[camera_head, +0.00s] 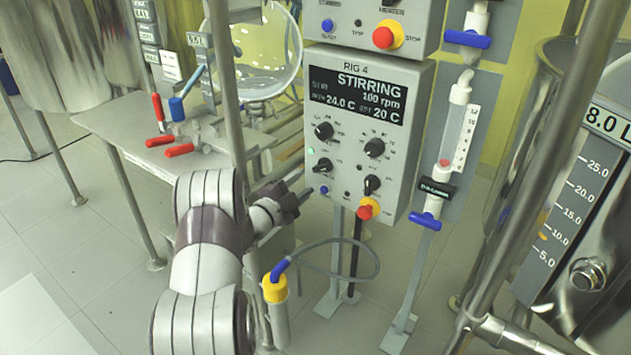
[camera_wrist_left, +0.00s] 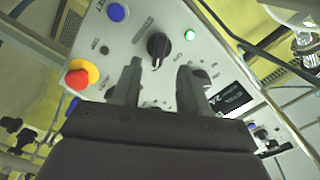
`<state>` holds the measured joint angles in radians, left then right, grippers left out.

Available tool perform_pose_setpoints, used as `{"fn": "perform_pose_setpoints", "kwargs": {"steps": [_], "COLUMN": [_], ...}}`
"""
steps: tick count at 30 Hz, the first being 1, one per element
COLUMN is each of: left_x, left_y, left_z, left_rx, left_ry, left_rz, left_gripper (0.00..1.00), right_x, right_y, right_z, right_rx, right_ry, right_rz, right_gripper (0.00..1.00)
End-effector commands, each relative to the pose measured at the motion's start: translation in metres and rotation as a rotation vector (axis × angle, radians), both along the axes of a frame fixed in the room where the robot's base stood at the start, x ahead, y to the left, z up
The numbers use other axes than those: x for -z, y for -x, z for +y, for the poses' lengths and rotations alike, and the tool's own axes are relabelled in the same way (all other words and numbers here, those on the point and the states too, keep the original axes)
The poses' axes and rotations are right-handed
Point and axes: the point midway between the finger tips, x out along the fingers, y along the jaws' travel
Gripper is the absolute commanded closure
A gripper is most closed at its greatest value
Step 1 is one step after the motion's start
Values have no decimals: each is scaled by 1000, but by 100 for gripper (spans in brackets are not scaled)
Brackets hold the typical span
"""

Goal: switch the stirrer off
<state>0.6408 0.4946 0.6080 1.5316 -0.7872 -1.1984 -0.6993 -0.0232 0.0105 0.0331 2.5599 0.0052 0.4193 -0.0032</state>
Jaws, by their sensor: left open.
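The grey RIG 4 control box (camera_head: 415,139) has a lit display (camera_head: 355,93) reading STIRRING. Four black knobs sit below it. The lower-left knob (camera_head: 323,165) is beside a lit green lamp (camera_head: 311,151) and above a blue button (camera_head: 324,189). A red stop button (camera_head: 367,208) on a yellow base is at the lower right. My left gripper (camera_head: 303,192) is in front of the box's lower left. In the left wrist view it is open (camera_wrist_left: 162,75), with a black knob (camera_wrist_left: 158,46) just beyond the fingertips; contact is not visible. My right gripper is not in view.
A yellow-capped holder (camera_head: 274,288) with a blue-ended cable stands below my left gripper. A flow meter (camera_head: 459,130) with blue taps is right of the box. A steel vessel (camera_head: 590,215) is at right.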

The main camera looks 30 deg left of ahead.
Motion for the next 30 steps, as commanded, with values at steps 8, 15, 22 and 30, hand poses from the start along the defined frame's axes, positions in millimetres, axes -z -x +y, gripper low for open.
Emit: {"fn": "perform_pose_setpoints", "kwargs": {"steps": [8, 15, 22, 30], "left_x": [2, 0, 0, 0], "left_y": [-55, -65, -65, -64], "left_z": [-5, -5, -5, -5], "left_rx": [0, -3, -3, -3], "left_ry": [1, 4, 3, 10], "left_rz": [0, 2, 2, 2], "left_gripper": [56, 56, 92, 100], "right_x": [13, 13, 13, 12], "right_y": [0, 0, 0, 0], "right_z": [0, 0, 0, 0], "right_rx": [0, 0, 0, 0], "right_ry": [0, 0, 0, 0], "right_rz": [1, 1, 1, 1], "right_gripper": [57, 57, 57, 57]}}
